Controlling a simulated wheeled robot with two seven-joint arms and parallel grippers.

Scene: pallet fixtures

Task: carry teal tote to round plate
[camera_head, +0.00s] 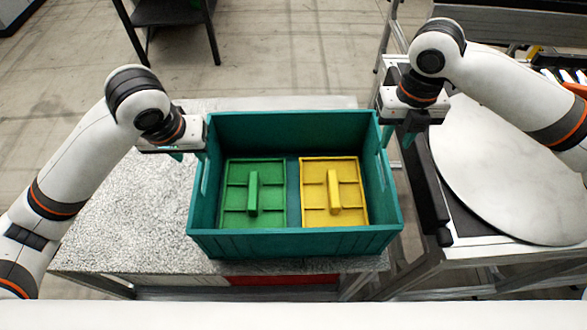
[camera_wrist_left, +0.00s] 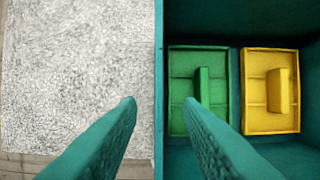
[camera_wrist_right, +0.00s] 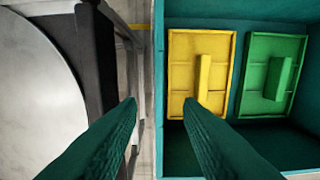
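The teal tote (camera_head: 295,242) stands upright on the speckled table, holding a green fixture (camera_head: 232,210) and a yellow fixture (camera_head: 318,212) side by side. My left gripper (camera_head: 194,152) is at its left wall. In the left wrist view the fingers (camera_wrist_left: 160,100) are apart, with the wall between their tips. My right gripper (camera_head: 396,138) is at the right wall. In the right wrist view its fingers (camera_wrist_right: 160,100) are also apart, one on each side of the wall. Neither visibly pinches it. The round plate (camera_head: 500,150) is pale grey, bare and right of the tote.
The speckled table (camera_head: 130,210) is bare left of the tote. A dark rail (camera_head: 424,190) on a metal-framed stand runs between the tote and the round plate. A gap with metal framing separates the table from that stand. A dark table (camera_head: 170,12) stands at the back left.

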